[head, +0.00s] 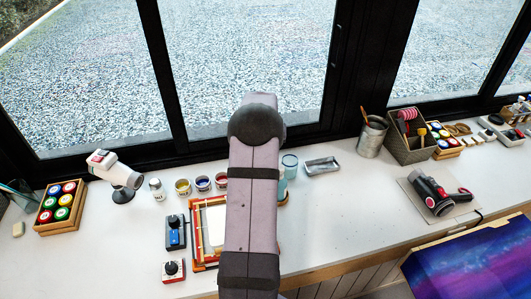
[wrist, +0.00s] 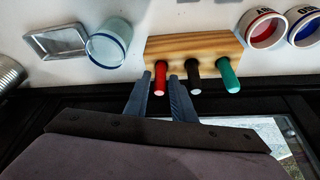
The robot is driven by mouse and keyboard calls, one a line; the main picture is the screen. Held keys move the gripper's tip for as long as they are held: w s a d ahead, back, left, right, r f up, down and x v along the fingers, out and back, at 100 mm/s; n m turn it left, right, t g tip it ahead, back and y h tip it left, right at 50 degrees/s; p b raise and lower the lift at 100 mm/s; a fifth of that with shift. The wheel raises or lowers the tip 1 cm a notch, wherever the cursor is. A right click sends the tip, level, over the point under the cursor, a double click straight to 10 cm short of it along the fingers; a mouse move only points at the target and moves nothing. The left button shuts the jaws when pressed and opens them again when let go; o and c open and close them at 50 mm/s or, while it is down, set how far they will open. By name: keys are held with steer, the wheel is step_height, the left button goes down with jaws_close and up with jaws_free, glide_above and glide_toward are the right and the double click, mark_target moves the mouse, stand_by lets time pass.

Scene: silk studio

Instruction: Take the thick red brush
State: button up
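In the wrist view, the red brush (wrist: 160,78) stands in a wooden holder (wrist: 200,46), with its rounded red handle end toward me. A black handle (wrist: 194,78) and a green handle (wrist: 228,76) stand to its right in the same holder. My gripper (wrist: 160,79) is open, with one finger on each side of the red handle in the picture. Small gaps show between fingers and handle; I cannot tell how far the tips are from it in depth. In the head view my own arm hides the gripper and the brushes.
A clear glass (wrist: 108,44) and a metal tray (wrist: 58,42) are left of the holder. A red paint jar (wrist: 262,28) and a blue one (wrist: 305,28) are to its right. In the head view, a framed screen (head: 206,262) lies left of my arm; the table (head: 340,215) is clear to its right.

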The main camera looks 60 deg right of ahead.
steer(key=shift+d+f, duration=0.1)
steer(key=shift+f, duration=0.15)
jaws_close()
steer(key=shift+r, duration=0.15)
step_height(320, 180, up, 10)
steer(key=b, duration=0.2)
steer(key=shift+b, duration=0.4)
